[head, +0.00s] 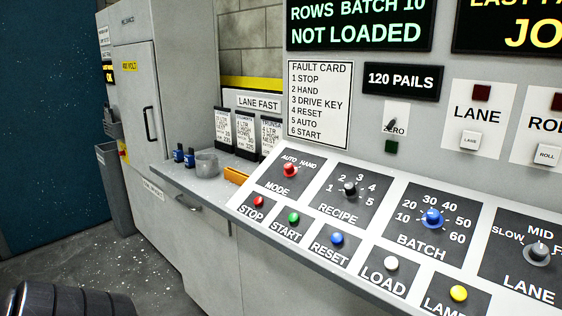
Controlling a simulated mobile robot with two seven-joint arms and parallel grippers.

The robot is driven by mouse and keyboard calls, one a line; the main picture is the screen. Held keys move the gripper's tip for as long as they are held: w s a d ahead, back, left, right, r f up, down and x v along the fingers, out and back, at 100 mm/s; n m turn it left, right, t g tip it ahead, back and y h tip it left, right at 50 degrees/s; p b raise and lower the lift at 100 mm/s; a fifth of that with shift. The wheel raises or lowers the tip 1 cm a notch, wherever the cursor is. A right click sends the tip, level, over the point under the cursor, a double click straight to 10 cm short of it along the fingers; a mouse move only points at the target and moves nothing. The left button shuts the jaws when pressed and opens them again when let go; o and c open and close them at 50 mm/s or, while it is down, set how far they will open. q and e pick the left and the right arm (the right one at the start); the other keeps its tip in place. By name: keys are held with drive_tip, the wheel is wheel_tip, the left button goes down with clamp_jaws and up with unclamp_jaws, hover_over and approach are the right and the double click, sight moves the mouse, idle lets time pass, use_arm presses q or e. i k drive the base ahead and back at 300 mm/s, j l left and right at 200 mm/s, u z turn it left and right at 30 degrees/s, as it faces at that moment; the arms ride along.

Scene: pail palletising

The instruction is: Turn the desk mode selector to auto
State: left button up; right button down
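The mode selector is a red knob (290,170) on a dark square plate marked MODE, at the upper left of the sloped control desk (233,206). AUTO is printed above it to the left and HAND above it to the right. The knob is small here, and I cannot tell which word it points to. Nothing touches it or covers it. Neither of my grippers shows in the head view.
Below the knob are the red STOP (259,201), green START (293,217) and blue RESET (337,238) buttons. The RECIPE knob (349,188) is to its right. A grey cup (207,164) and an orange item (236,176) lie left of the desk.

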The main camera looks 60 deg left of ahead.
sight(290, 170)
drive_tip(key=k+j, duration=0.1)
drive_tip(key=j, duration=0.4)
drive_tip(key=k+j, duration=0.1)
drive_tip(key=j, duration=0.45)
drive_tip(key=k+j, duration=0.1)
drive_tip(key=j, duration=0.4)
